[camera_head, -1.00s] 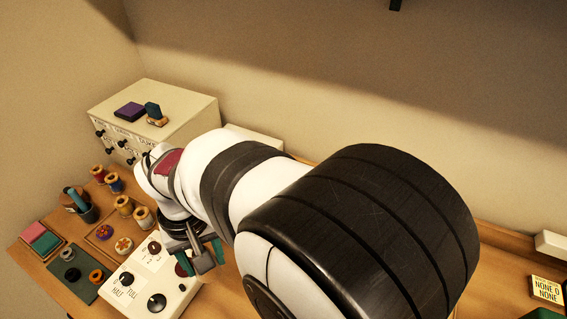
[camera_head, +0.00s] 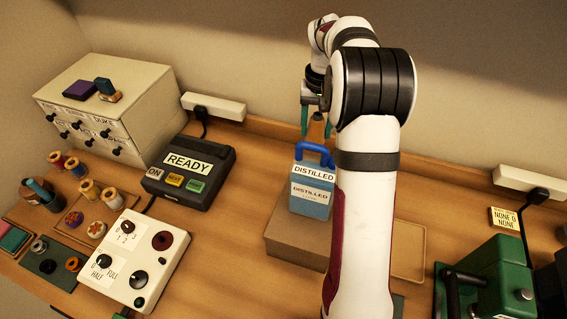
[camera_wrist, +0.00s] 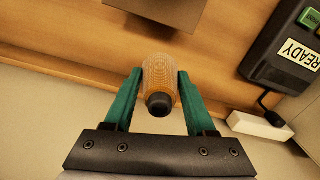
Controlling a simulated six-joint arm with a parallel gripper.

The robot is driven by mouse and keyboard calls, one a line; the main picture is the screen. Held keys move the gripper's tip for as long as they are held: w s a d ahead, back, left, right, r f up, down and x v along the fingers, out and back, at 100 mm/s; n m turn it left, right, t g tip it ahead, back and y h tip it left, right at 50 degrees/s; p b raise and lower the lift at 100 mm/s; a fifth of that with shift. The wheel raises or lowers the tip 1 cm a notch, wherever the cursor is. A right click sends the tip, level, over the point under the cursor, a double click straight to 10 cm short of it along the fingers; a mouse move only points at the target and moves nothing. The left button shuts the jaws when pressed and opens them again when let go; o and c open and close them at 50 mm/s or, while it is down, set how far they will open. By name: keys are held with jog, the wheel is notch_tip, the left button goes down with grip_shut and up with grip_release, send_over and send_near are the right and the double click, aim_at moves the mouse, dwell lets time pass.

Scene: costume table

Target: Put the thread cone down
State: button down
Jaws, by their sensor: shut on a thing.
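The thread cone (camera_wrist: 159,78) is orange-tan with a dark tip. In the wrist view it sits between the two green fingers of my gripper (camera_wrist: 158,90), with the dark tip toward the camera. My gripper is shut on it. In the head view my gripper (camera_head: 316,110) is at the back of the table, near the wall, and the cone (camera_head: 317,127) shows below it, just behind the blue distilled-water jug. The jug and my arm hide part of this area, and I cannot tell whether the cone's base touches the table.
The blue jug (camera_head: 311,194) stands on a brown box (camera_head: 290,240) close in front. A black READY device (camera_head: 190,172) and a power strip (camera_head: 213,107) are to the left. A tan tray (camera_head: 408,250) and a green machine (camera_head: 490,285) are to the right. Bare wood (camera_head: 255,150) lies between device and jug.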

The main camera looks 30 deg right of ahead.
jog(key=d+f, duration=0.3)
jog(key=f, duration=0.2)
jog(key=shift+m, duration=0.3)
jog(key=w+a+f, duration=0.3)
jog(key=w, duration=0.1)
jog(key=w+a+f, duration=0.4)
jog(key=shift+a+f, duration=0.1)
jog(key=shift+f, duration=2.1)
jog(key=shift+c, duration=1.1)
grip_release()
